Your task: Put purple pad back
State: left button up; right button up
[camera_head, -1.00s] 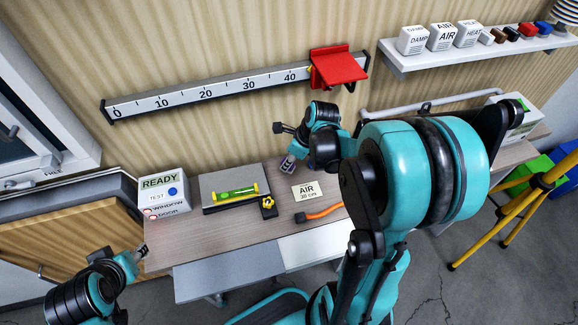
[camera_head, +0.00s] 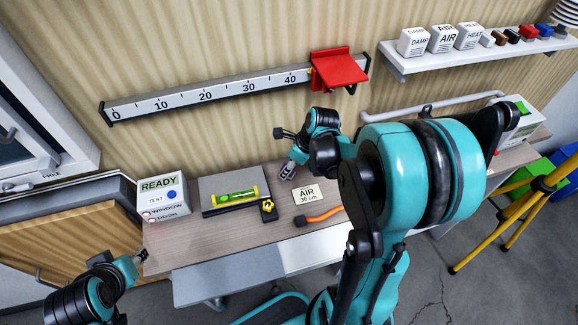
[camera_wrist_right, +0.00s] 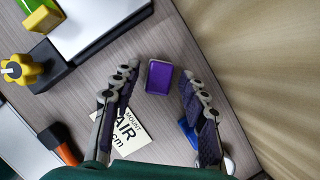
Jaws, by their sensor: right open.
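In the head view my right gripper (camera_head: 288,173) is over the bench behind the AIR card, and I cannot make out the pad there. My left gripper (camera_head: 140,257) is by the bench's left front corner, away from the pad; its opening is too small to judge.
The AIR 30 cm card (camera_head: 308,194) and an orange-handled tool (camera_head: 320,215) lie near the right gripper. A green level (camera_head: 236,196) and the READY box (camera_head: 163,196) stand left. A blue object (camera_wrist_right: 187,132) is partly behind the right finger. A wall shelf (camera_head: 480,58) holds labelled boxes and small coloured blocks.

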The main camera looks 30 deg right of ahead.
jog(key=v, duration=0.2)
jog(key=p+v, duration=0.2)
jog(key=v, duration=0.1)
jog(key=shift+s+d+r, duration=0.1)
jog(key=shift+s+d, duration=0.2)
jog(key=shift+s, duration=0.15)
jog(key=s+d, duration=0.1)
jog(key=s, duration=0.2)
jog(key=s+d+p, duration=0.1)
jog(key=s+d, duration=0.1)
jog(key=s, duration=0.1)
jog(key=s+d, duration=0.2)
jog(key=s, duration=0.1)
jog(key=shift+d+p, duration=0.2)
jog(key=shift+p, duration=0.1)
jog(key=shift+a+n, duration=0.25)
jog(key=shift+n, duration=0.25)
jog(key=a+r+n+t+h, duration=0.1)
jog(key=a+r+n, duration=0.4)
jog(key=n, duration=0.9)
jog(key=a+r+n+t+h, duration=0.1)
jog(key=a+r+n, duration=0.3)
jog(key=a+n, duration=0.8)
jog(key=n+t, duration=0.1)
jog(key=n, duration=0.1)
jog(key=shift+w+a+r+n+t, duration=0.25)
jog(key=shift+r+n+t, duration=0.05)
jog(key=shift+r+n, duration=0.1)
